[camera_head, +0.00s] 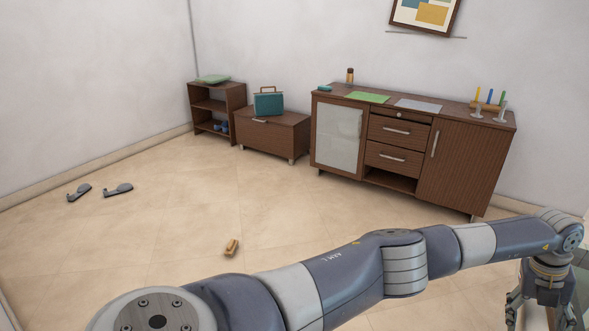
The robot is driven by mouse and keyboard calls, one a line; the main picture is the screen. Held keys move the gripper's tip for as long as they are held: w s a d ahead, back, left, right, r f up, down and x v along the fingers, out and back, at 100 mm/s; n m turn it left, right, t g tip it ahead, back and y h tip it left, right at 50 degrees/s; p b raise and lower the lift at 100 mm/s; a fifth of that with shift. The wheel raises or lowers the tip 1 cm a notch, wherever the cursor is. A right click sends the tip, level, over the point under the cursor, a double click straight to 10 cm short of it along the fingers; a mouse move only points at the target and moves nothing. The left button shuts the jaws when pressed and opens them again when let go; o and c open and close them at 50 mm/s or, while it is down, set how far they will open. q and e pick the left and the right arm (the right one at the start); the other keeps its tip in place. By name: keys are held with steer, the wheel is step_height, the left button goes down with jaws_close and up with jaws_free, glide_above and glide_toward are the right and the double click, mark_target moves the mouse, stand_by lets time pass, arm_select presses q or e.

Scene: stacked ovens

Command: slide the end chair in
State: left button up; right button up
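No chair shows in this view. My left arm crosses the bottom of the picture from left to right, and my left gripper (543,312) hangs down at the lower right corner. Its fingertips are cut off by the bottom edge, so whether it is open or shut on something does not show. My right gripper is out of view.
A dark wooden sideboard (466,155) stands against the back wall, with a low cabinet (285,138) and a small shelf (213,105) to its left. Two grey objects (118,190) (79,192) and a small brown block (231,247) lie on the otherwise open floor.

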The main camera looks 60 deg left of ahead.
arm_select(q)
steer(key=shift+a, duration=0.35)
steer(key=shift+r, duration=0.1)
steer(key=shift+r+p, duration=0.5)
steer(key=shift+r, duration=0.05)
step_height(320, 180, up, 12)
steer(key=p, duration=0.8)
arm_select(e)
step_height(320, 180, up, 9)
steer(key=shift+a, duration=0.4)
arm_select(q)
steer(key=shift+f, duration=0.1)
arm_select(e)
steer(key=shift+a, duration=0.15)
